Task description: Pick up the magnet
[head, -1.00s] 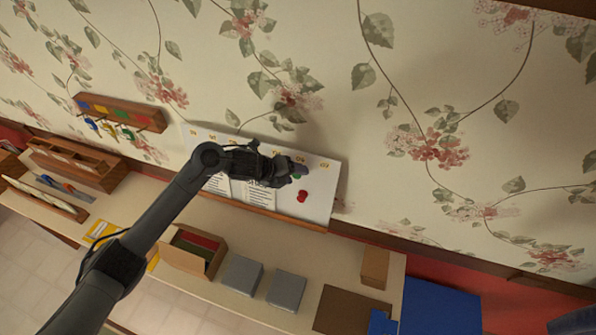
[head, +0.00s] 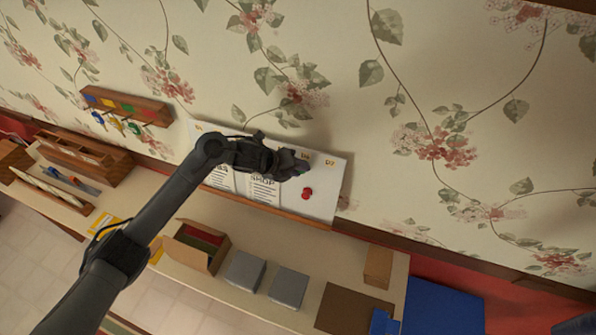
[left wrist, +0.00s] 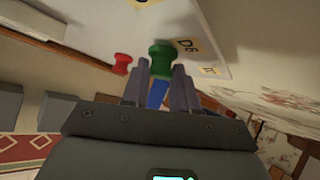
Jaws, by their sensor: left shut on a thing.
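A green magnet (left wrist: 161,56) sits between the fingertips of my left gripper (left wrist: 160,72) in the left wrist view, close to the whiteboard (left wrist: 215,30). The fingers are shut on it. I cannot tell whether the magnet still touches the board. In the head view my left gripper (head: 302,164) is in front of the whiteboard (head: 326,177) and hides the green magnet. A red magnet (head: 307,193) is on the board just below the gripper; it also shows in the left wrist view (left wrist: 122,64). My right gripper is in neither view.
Printed sheets (head: 262,190) hang on the board. A key rack (head: 126,106) is on the wall to the left. Below, the table holds a wooden organizer (head: 85,158), an open box (head: 195,247), grey blocks (head: 288,288) and a wooden block (head: 378,266).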

